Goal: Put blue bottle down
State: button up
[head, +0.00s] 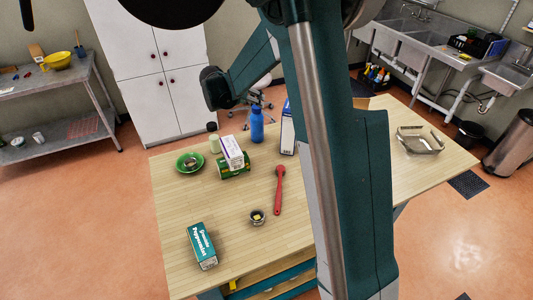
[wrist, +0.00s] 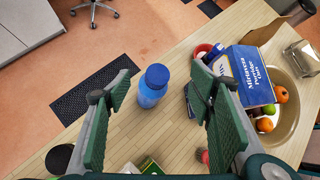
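A blue bottle (head: 257,124) stands upright near the far edge of the wooden table, close to the middle in the head view. In the wrist view, the bottle (wrist: 153,86) is upright on the table, seen from above with its blue cap toward me. My gripper (wrist: 160,92) is open, with its two green-padded fingers wide apart on either side of the bottle in the picture. Gaps show between the bottle and both pads, and nothing is held. In the head view, my arm hides part of the table right of the bottle.
A blue-and-white porridge box (wrist: 247,79) stands right of the bottle, by a fruit bowl (wrist: 292,116). A green bowl (head: 182,167), a white-purple box (head: 232,152) and a red utensil (head: 278,190) lie nearer. A teal box (head: 201,246) is at front left. Bare tabletop (head: 175,205) lies between.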

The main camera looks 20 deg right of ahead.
jog(key=s+a+r+m+y, duration=0.1)
jog(key=s+a+r+m, duration=0.1)
jog(key=s+r+m, duration=0.45)
jog(key=s+a+r+m+y, duration=0.2)
jog(key=s+m, duration=0.1)
jog(key=s, duration=0.7)
jog(key=s+a+r+m+y, duration=0.1)
jog(key=s+r+m, duration=0.3)
jog(key=s, duration=0.5)
jog(key=s+a+f+m+y, duration=0.1)
jog(key=s+a+m, duration=0.3)
jog(key=s+m, duration=0.3)
jog(key=s+a+f+m+t+y, duration=0.1)
jog(key=s+m, duration=0.6)
jog(key=s, duration=1.1)
jog(key=a+f+y, duration=0.1)
jog(key=a, duration=0.1)
jog(key=shift+a+t+y, duration=0.3)
jog(key=shift+a, duration=0.05)
